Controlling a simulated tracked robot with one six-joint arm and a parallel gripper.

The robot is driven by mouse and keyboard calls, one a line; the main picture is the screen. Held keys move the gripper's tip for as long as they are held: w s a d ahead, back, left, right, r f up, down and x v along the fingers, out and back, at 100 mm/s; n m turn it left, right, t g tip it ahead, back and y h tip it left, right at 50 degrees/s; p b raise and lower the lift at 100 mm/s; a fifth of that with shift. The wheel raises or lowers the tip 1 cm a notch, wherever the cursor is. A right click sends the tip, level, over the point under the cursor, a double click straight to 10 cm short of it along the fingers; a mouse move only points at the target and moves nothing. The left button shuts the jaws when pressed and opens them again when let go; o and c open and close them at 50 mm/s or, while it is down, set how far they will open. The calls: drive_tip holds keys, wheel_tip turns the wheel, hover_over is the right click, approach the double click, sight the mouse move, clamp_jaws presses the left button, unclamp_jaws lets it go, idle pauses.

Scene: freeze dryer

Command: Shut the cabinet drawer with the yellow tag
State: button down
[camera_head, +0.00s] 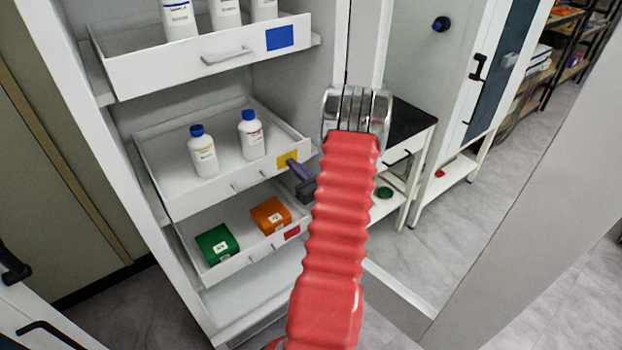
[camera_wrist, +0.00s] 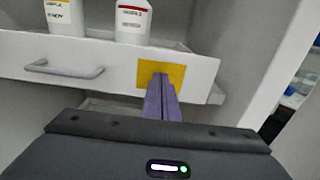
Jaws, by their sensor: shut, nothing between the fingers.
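The drawer with the yellow tag (camera_head: 180,205) is the middle of three in the white cabinet, and it stands pulled out. It holds two white bottles with blue caps (camera_head: 202,150). Its yellow tag (camera_head: 285,159) is at the right end of the front, right of its grey handle (camera_head: 250,182). My gripper (camera_head: 293,164) is shut and empty, with its tips at the tag. In the wrist view my gripper's purple fingers (camera_wrist: 161,82) overlap the lower middle of the yellow tag (camera_wrist: 146,70); I cannot tell whether they touch it. The handle (camera_wrist: 64,70) is left of them.
Above, a drawer with a blue tag (camera_head: 280,37) is out and holds white bottles. Below, a drawer with a red tag (camera_head: 292,232) is out with a green box (camera_head: 216,243) and an orange box (camera_head: 270,215). The cabinet's side edge is close right of my fingers.

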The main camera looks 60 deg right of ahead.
drive_tip(key=v, duration=1.3)
drive_tip(key=shift+s+a, duration=0.1)
